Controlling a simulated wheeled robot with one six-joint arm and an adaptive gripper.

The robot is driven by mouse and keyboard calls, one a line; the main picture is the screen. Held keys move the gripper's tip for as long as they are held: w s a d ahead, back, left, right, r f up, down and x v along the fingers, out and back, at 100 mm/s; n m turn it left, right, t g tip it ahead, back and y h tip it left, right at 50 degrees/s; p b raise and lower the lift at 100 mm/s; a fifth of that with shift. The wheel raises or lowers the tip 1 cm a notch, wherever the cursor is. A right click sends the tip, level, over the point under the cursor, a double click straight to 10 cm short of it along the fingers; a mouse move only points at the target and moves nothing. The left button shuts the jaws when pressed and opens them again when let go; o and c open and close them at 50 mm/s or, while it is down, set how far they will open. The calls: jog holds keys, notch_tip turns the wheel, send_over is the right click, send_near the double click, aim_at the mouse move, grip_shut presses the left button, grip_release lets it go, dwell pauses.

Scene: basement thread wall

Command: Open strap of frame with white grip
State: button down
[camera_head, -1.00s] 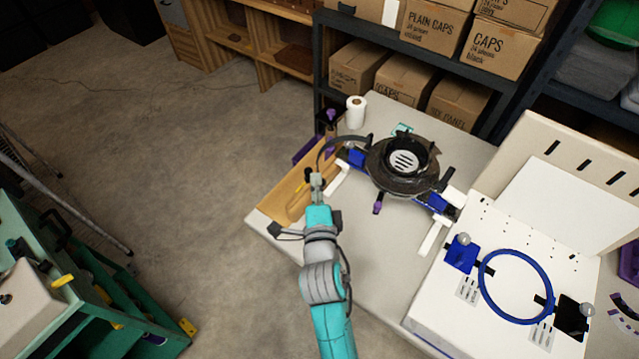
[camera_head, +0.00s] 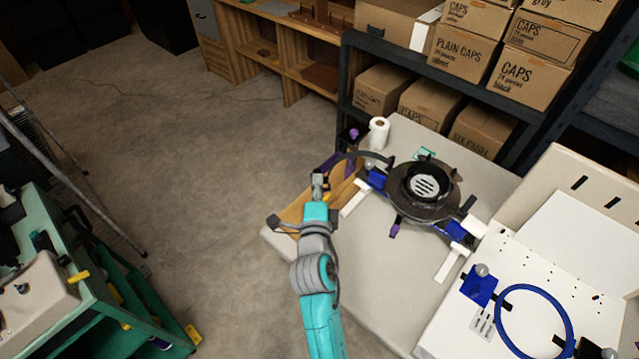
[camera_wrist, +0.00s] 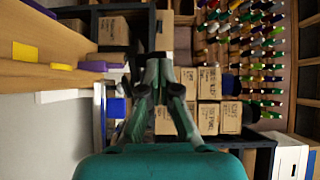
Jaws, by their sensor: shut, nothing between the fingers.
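A round black frame (camera_head: 423,190) sits on a stand with blue brackets (camera_head: 456,230) on the table. My gripper (camera_head: 318,182) is left of the frame, over the wooden tray, apart from the frame. In the wrist view my gripper (camera_wrist: 158,68) is shut and empty.
The table (camera_head: 375,285) also bears a wooden tray (camera_head: 295,210), a white roll (camera_head: 379,131) and, at right, a white board with a blue hoop (camera_head: 500,310). Shelves with cap boxes (camera_head: 460,53) stand behind. A green cart (camera_head: 85,300) is at left, with open floor between.

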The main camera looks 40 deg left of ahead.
jog(key=v, duration=1.2)
jog(key=shift+f, duration=0.1)
jog(key=s+d+f+n+h, duration=0.1)
jog(key=s+d+f+n, duration=0.15)
jog(key=d, duration=0.65)
jog(key=s+d+f+n+h, duration=0.15)
jog(key=d+f, duration=0.25)
jog(key=d, duration=0.5)
jog(key=s+d+f+n+h, duration=0.1)
jog(key=s+d+f+n, duration=0.15)
jog(key=d, duration=0.65)
jog(key=s+d+r+n+h, duration=0.2)
jog(key=s+d+r+h, duration=0.1)
jog(key=s+d, duration=0.5)
jog(key=s+d+r+n+t+h, duration=0.1)
jog(key=s+d+r+h, duration=0.2)
jog(key=s+d, duration=0.5)
jog(key=s+h, duration=0.1)
jog(key=s, duration=0.2)
jog(key=shift+r+n, duration=0.3)
jog(key=shift+n, duration=0.05)
jog(key=shift+w+d+f, duration=0.1)
